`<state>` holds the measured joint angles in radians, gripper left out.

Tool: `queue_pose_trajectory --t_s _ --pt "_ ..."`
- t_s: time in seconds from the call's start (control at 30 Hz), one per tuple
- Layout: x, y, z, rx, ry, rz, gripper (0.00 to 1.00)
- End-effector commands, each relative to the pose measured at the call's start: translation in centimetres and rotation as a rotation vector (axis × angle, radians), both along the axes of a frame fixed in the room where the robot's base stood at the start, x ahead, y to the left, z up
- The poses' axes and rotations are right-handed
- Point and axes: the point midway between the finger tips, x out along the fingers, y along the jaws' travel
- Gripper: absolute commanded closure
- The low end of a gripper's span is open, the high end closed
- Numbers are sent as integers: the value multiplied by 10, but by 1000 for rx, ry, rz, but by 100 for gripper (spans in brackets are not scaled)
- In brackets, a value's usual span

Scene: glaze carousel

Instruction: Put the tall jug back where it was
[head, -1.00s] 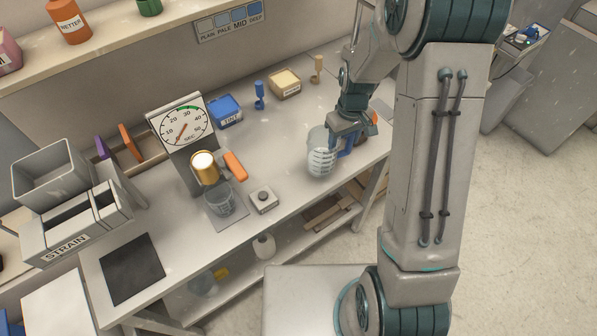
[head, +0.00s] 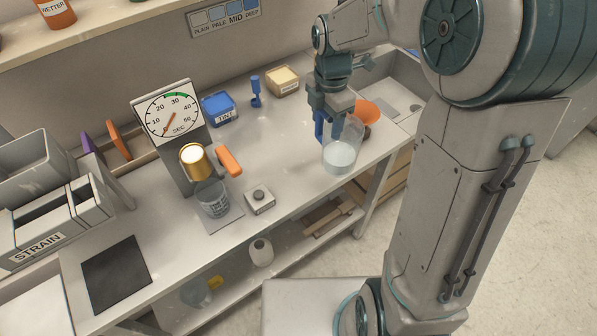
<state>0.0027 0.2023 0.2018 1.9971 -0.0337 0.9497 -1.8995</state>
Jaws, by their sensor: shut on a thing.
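My gripper (head: 329,128) is shut on a clear jug (head: 345,160), its blue fingers at the jug's far left side. The jug looks like the tall jug and stands out over the right part of the bench. Its lower part looks pale; I cannot tell whether that is liquid. I cannot tell whether its base touches the bench top. Another clear vessel with markings (head: 214,203) stands under the gold cup (head: 194,162) of the dial stand.
The bench (head: 290,165) has a dial (head: 172,115), an orange paddle (head: 229,160), a small button box (head: 260,200) and a blue TINT box (head: 219,108). An orange bowl-like thing (head: 369,111) is just right of the held jug. Bench room is clear left of the jug.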

Motion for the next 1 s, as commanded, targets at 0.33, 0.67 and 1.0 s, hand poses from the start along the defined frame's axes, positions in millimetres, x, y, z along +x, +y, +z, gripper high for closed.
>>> queue_pose_trajectory --t_s 0.33,0.67,1.0 --pt "12 25 -11 -3 1 98 90" --pt "49 77 -49 -4 0 95 90" --pt "64 99 -69 -4 -1 92 90"
